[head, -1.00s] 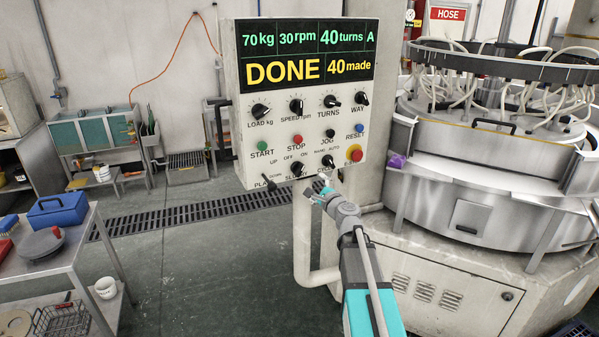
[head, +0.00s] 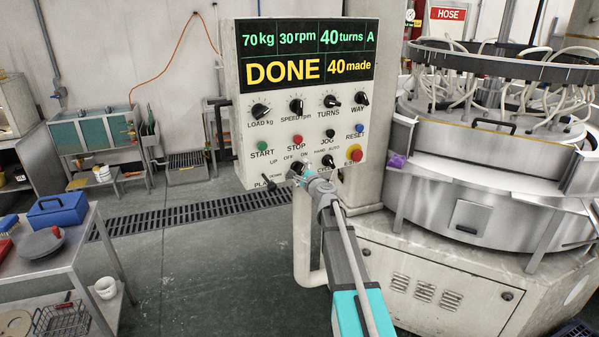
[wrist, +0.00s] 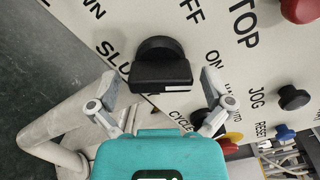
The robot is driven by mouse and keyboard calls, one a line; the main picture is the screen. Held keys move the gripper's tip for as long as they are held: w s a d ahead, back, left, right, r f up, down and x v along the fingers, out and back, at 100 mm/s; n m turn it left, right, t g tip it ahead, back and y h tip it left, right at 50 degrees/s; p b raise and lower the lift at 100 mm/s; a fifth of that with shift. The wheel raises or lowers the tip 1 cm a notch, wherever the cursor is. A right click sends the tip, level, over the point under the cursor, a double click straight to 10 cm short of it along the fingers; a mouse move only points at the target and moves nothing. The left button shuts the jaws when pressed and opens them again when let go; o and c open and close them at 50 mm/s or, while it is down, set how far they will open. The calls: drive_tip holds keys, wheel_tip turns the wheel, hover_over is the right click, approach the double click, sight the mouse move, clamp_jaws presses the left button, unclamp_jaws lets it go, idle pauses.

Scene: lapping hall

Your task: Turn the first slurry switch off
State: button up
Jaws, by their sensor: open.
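The slurry switch is a black rotary knob (wrist: 160,68) on the light control panel (head: 245,120), with OFF and ON printed by it. In the wrist view it sits between and just beyond the fingers of my gripper (wrist: 162,105), which is open and apart from it as far as I can see. In the head view my gripper (head: 300,176) is at the panel's lower edge and covers most of the knob and its label. The knob's pointer direction is not clear.
Close by are the CYCLE knob (head: 326,160), the yellow-ringed red button (head: 354,153), the red STOP button (head: 295,142) and the PLATE lever (head: 271,184). The lapping machine (head: 470,190) stands to the right. A table with a blue box (head: 57,210) is at left.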

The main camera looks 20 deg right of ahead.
drive_tip(key=shift+c, duration=0.3)
drive_tip(key=c, duration=1)
drive_tip(key=shift+n, duration=0.4)
drive_tip(key=n, duration=1.1)
drive_tip(key=shift+o, duration=0.2)
drive_tip(key=o, duration=1)
